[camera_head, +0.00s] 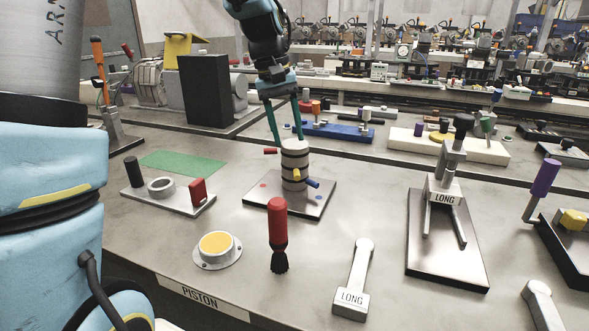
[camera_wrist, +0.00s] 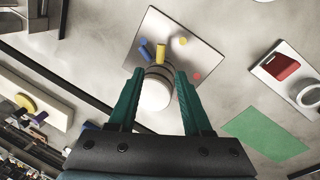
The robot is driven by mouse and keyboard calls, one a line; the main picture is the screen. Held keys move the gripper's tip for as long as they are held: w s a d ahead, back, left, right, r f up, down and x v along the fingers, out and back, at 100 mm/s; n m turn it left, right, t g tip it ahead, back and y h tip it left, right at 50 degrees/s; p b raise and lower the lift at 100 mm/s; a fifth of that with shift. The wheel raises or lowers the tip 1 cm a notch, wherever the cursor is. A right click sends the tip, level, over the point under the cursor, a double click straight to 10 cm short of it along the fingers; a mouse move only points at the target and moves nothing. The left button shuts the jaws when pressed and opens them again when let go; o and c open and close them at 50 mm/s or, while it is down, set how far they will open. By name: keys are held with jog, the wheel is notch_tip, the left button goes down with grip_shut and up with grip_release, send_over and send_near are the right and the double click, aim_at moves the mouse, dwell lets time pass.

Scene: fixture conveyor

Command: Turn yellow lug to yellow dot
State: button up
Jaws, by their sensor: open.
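A pale stacked column (camera_head: 294,160) stands upright on a metal plate (camera_head: 262,203); its rings carry a red lug (camera_head: 271,151), a yellow lug (camera_head: 296,175) and a blue lug (camera_head: 313,183). In the wrist view the yellow lug (camera_wrist: 160,52) points up the picture, beside the blue lug (camera_wrist: 146,53). The yellow dot (camera_wrist: 185,40) on the plate lies to the right of the yellow lug's tip, apart from it. A red dot (camera_wrist: 197,77) lies further right. My gripper (camera_head: 288,141) is open, its green fingers either side of the column top; contact cannot be told.
A base with a black peg, ring and red block (camera_head: 168,197) stands left of the plate. A fork fixture (camera_head: 447,235) stands right.

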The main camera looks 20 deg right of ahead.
aim_at(296, 172)
jog(key=f, duration=0.2)
jog(key=d+f, duration=0.1)
jog(key=f, duration=0.2)
jog(key=f+p, duration=0.1)
jog(key=f, duration=0.2)
jog(key=shift+s+d+f, duration=0.25)
jog(key=shift+s, duration=0.05)
jog(key=shift+c, duration=0.2)
grip_shut()
dwell(0.8)
